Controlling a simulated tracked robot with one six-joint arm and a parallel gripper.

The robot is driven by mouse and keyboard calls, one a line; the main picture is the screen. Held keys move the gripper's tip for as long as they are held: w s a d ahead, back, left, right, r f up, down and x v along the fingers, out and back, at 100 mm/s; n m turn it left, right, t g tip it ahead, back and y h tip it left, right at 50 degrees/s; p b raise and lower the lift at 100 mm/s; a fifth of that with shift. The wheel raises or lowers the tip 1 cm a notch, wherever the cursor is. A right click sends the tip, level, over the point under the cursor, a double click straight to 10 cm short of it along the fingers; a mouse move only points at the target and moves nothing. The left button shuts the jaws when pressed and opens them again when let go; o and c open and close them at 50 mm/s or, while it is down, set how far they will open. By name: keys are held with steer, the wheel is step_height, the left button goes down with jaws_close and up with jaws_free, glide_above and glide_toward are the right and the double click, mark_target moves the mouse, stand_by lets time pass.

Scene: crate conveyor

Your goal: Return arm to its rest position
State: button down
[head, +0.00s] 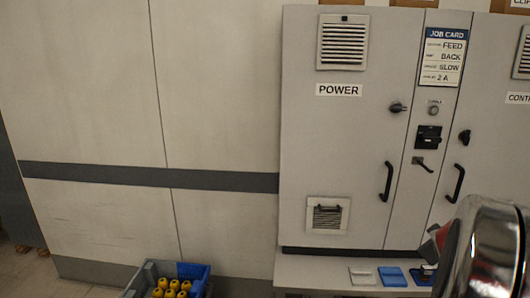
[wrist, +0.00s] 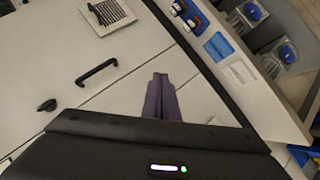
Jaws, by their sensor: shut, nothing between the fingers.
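My gripper (wrist: 160,78) shows in the wrist view with its two dark purple fingers together and nothing between them. It is in front of the pale cabinet doors, apart from the handle as far as I can tell. In the head view a shiny rounded part of my arm fills the lower right corner, and the fingers cannot be made out there. The grey cabinet (head: 335,150) labelled POWER stands behind the arm. Its door handle (head: 387,181) shows left of the arm, and also in the wrist view (wrist: 97,72).
A ledge (head: 310,272) below the cabinet holds a blue block (head: 392,276) and other small items. A blue and grey crate (head: 197,274) with several yellow-topped things stands at the bottom. A job card (head: 444,57) hangs upper right.

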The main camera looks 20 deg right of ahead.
steer(key=s+a+y, duration=0.2)
steer(key=a+y, duration=0.1)
steer(key=a, duration=1.4)
steer(key=s+a+r+y, duration=0.1)
steer(key=s+a+y, duration=0.2)
steer(key=a, duration=1.5)
steer(key=s+a+g+y, duration=0.1)
steer(key=s+a+y, duration=0.2)
steer(key=a, duration=1.5)
steer(key=shift+s+a+r, duration=0.15)
steer(key=shift+s+r, duration=0.05)
steer(key=shift+r, duration=0.05)
